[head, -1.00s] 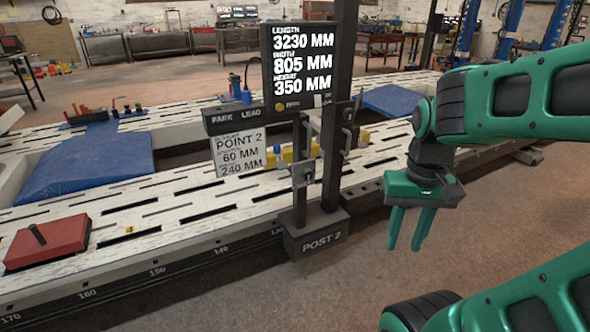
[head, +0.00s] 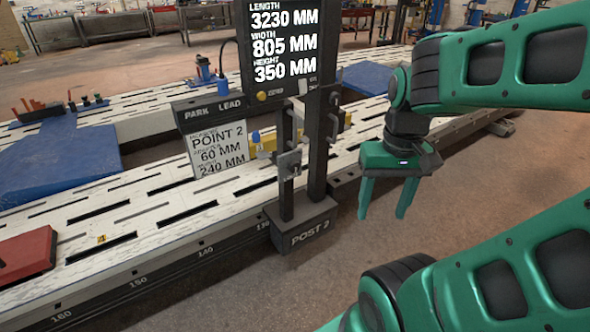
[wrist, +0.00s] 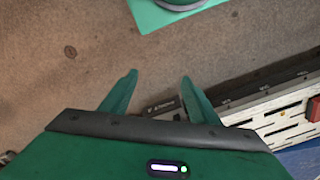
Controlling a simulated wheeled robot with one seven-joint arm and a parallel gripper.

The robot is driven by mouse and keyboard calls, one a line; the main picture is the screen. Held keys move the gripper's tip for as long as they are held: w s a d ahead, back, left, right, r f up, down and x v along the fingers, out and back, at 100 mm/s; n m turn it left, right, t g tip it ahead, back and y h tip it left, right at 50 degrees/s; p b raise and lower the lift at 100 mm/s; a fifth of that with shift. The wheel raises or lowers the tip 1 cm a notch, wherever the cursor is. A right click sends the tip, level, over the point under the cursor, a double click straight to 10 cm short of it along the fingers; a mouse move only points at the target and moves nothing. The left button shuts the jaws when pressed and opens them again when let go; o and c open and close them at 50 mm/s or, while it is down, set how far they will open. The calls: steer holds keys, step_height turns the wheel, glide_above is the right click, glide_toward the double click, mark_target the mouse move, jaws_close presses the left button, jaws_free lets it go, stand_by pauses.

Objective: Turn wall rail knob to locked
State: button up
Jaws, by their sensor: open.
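I cannot make out a wall rail knob with a lock mark in either view. My gripper (head: 383,213) is open and empty, pointing down over the bare floor to the right of the post marked POST 2 (head: 305,230). It also shows in the wrist view (wrist: 158,80), with its two green fingers apart over the floor. The post carries small grey clamp-like fittings (head: 289,163) on its uprights, apart from my gripper. A yellow round button (head: 262,96) sits under the black display (head: 281,75).
The long white slotted frame bench (head: 150,205) runs along the left and behind the post. A red block (head: 25,255) and a PARK LEAD sign (head: 212,110) are on it. Brown floor (head: 440,215) is clear to the right. Workbenches (head: 110,32) stand far back.

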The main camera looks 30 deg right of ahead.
steer(key=w+d+f+n+t, duration=0.2)
steer(key=w+f+n, duration=0.5)
steer(key=w, duration=0.6)
steer(key=n+t, duration=0.1)
steer(key=t, duration=1)
glide_toward(295, 167)
steer(key=shift+h, duration=0.4)
steer(key=x, duration=0.9)
steer(key=shift+w+a+f, duration=0.1)
steer(key=shift+a, duration=0.05)
steer(key=c, duration=1)
